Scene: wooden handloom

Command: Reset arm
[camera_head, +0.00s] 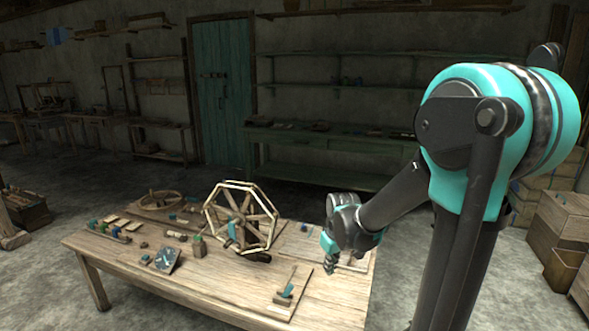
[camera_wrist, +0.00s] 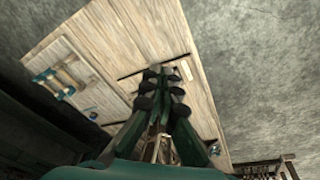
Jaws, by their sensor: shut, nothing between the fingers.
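My gripper (camera_head: 331,262) hangs over the right part of a wooden table (camera_head: 235,290), pointing down. In the wrist view my gripper (camera_wrist: 163,75) shows its dark fingers together, with nothing between them. The table top (camera_wrist: 135,35) lies below it in that view. My arm comes in from the right of the head view and bends down toward the table.
An octagonal wooden wheel (camera_head: 241,216) stands on the table left of my gripper. A small tool with a blue part (camera_head: 285,291) lies near the front. Several small items lie at left. Boxes (camera_head: 565,225) stand at right. A green bench (camera_head: 330,150) stands behind.

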